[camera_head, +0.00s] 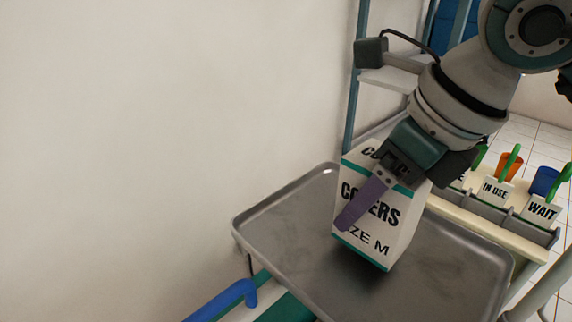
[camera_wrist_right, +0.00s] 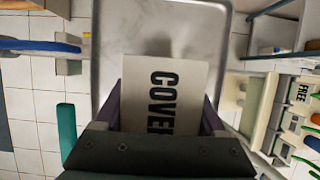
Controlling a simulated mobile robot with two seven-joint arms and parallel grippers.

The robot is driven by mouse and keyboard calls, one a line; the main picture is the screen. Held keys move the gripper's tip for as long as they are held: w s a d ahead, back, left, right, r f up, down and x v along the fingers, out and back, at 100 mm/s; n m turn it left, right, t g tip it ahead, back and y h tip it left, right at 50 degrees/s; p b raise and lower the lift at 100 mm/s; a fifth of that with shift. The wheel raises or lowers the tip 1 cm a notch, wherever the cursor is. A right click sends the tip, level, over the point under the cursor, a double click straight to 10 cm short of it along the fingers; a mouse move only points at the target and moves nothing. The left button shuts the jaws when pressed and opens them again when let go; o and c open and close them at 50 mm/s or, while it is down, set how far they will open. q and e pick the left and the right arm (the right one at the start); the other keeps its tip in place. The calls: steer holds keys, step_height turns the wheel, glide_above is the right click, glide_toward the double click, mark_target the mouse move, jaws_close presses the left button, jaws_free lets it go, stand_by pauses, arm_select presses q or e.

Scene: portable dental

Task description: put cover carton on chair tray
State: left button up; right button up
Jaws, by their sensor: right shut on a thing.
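The cover carton (camera_head: 362,215) is a white box with teal edges and black "COVERS" lettering. My right gripper (camera_head: 372,200) is shut on it, with a purple finger across its front face. The carton is slightly tilted in the head view, over the grey metal chair tray (camera_head: 290,225). I cannot tell whether its base touches the tray. In the right wrist view the carton top (camera_wrist_right: 165,95) sits between the two purple fingers, with the tray (camera_wrist_right: 115,55) beneath and beyond it. My left gripper is in neither view.
A rack with labelled bins, "IN USE" (camera_head: 495,191) and "WAIT" (camera_head: 541,211), stands to the right, holding cups and green-handled items. A blue-grey shelf frame (camera_head: 352,100) rises behind. A blue armrest-like part (camera_head: 225,300) lies below the tray's left side. The tray's left part is bare.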

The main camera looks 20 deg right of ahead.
step_height(320, 180, down, 2)
steer(key=shift+f+b, duration=0.1)
steer(key=shift+b, duration=0.2)
steer(key=shift+r, duration=0.2)
steer(key=shift+f, duration=0.15)
steer(key=o, duration=1.4)
steer(key=p+v, duration=0.1)
steer(key=v, duration=1.1)
